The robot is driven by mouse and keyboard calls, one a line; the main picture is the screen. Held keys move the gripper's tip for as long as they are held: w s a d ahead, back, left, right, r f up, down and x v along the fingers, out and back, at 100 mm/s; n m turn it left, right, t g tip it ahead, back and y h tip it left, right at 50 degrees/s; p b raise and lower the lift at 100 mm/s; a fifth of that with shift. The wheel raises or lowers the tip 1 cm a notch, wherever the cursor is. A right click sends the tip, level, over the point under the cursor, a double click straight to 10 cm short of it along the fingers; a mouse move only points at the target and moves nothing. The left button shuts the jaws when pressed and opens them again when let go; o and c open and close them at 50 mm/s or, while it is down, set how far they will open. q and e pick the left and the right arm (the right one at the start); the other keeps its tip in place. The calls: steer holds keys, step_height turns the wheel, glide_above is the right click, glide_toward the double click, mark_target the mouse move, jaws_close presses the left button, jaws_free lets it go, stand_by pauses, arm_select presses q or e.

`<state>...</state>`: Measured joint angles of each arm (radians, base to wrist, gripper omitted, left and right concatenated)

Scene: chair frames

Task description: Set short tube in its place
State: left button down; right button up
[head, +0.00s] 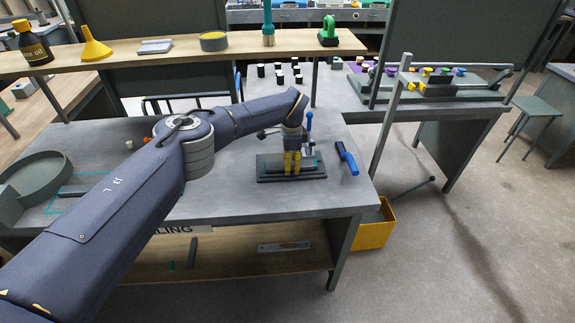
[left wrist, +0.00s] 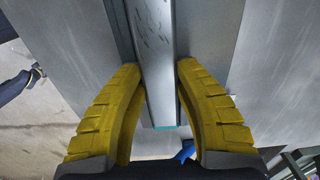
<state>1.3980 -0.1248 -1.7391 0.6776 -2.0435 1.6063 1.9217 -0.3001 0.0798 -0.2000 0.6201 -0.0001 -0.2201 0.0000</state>
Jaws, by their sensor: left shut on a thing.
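My left gripper (head: 292,172) points down over a dark grey base plate (head: 266,178) on the bench. Its yellow fingers are shut on the short tube, a grey bar (left wrist: 155,50) with a teal end that runs between the fingertips (left wrist: 157,66) in the left wrist view. In the head view the tube (head: 306,164) lies level, low over the plate, partly hidden by the fingers. I cannot tell whether it is fully seated there. My right gripper is not in view.
A blue-handled tool (head: 347,159) lies just right of the plate. A round grey tray (head: 40,175) stands at the bench's left. A shelf (head: 180,52) with an oil bottle, funnel and tin crosses behind. A yellow bin (head: 374,230) is beside the bench's right end.

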arm_select(q)
steer(key=shift+f, duration=0.1)
steer(key=shift+r, duration=0.3)
steer(key=shift+r, duration=0.75)
steer(key=shift+f, duration=0.4)
stand_by(0.9)
steer(key=shift+f, duration=0.75)
steer(key=shift+r, duration=0.3)
steer(key=shift+r, duration=0.75)
